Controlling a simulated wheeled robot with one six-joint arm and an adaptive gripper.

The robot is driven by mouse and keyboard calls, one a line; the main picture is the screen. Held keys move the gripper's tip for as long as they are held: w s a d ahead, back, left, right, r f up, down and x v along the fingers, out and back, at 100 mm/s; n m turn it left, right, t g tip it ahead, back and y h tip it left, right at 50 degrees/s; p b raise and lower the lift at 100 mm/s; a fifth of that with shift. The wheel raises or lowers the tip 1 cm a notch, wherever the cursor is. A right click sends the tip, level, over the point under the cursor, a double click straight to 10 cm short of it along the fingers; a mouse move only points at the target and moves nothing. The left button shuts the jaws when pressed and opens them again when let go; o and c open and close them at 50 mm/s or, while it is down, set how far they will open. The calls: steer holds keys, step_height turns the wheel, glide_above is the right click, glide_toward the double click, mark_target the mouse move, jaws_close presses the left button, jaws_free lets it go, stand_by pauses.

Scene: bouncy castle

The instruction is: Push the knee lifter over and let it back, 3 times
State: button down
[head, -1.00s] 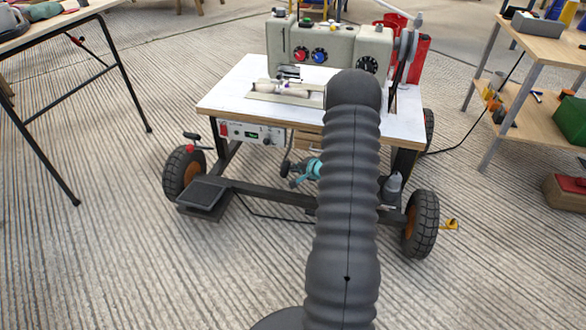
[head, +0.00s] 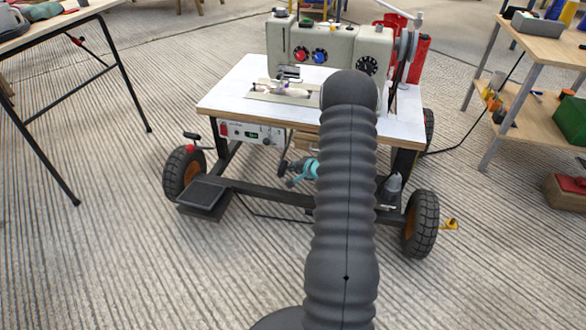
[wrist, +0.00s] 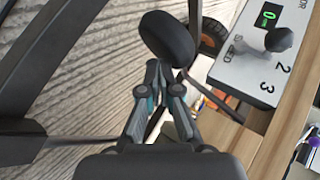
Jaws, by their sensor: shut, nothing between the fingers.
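The knee lifter (wrist: 167,38) shows in the wrist view as a dark oval pad on a thin rod, straight ahead of my fingertips. In the head view the knee lifter (head: 283,167) is a small dark shape under the sewing table, partly hidden. My gripper (wrist: 157,68) is shut and empty, with its tips right at the near edge of the pad. I cannot tell whether they touch. In the head view my gripper (head: 294,182) sits under the tabletop beside the pad, partly behind my arm.
The sewing machine (head: 335,45) stands on the white tabletop (head: 225,98). A control box (head: 252,132) hangs under the front edge, close to the lifter, and also fills the right of the wrist view (wrist: 235,72). A pedal (head: 203,196) and frame bar lie below.

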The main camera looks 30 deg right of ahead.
steer(key=shift+w+a, duration=0.75)
steer(key=shift+w, duration=0.1)
stand_by(1.3)
steer(key=s+d+p, duration=0.3)
steer(key=s+d, duration=0.1)
steer(key=shift+s, duration=0.3)
stand_by(0.9)
steer(key=shift+r, duration=0.15)
steer(key=s+d+p, duration=0.1)
steer(key=s, duration=0.1)
steer(key=s+d+p, duration=0.1)
steer(key=d, duration=0.1)
steer(key=shift+s+p, duration=0.35)
steer(key=shift+s, duration=0.05)
stand_by(2.0)
